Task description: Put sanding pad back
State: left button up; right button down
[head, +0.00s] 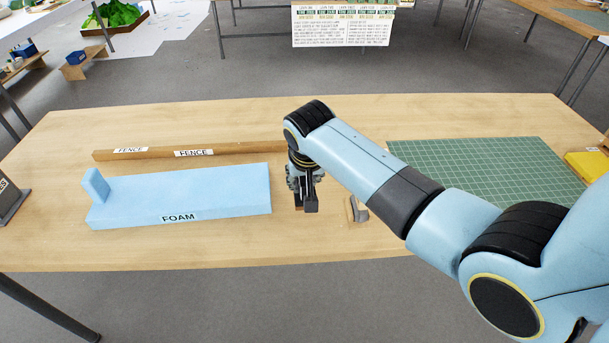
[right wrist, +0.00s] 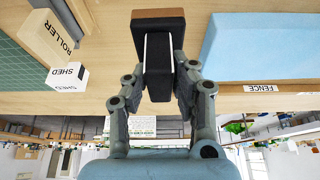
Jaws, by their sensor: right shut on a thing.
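My right gripper (head: 306,200) hangs over the table between the blue foam block and a small wood-and-grey piece. In the right wrist view, its fingers (right wrist: 158,82) are shut on a brown and black block, which looks like the sanding pad (right wrist: 158,21). In the head view the held block is small and dark, partly merged with the fingers. Its gap to the tabletop cannot be told. The small wood-and-grey piece (head: 356,210) lies just right of the gripper. My left gripper is not in view.
The foam block (head: 180,195) and a wooden fence strip (head: 230,150) lie left on the table (head: 240,250). A green cutting mat (head: 490,165) is at the right, partly behind my arm. Blocks labelled ROLLER (right wrist: 50,28) and SHED (right wrist: 67,76) show in the right wrist view.

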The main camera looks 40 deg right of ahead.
jog(key=shift+f+b, duration=1.95)
jog(key=shift+f, duration=1.35)
jog(key=shift+f, duration=0.25)
jog(key=c, duration=1)
grip_release()
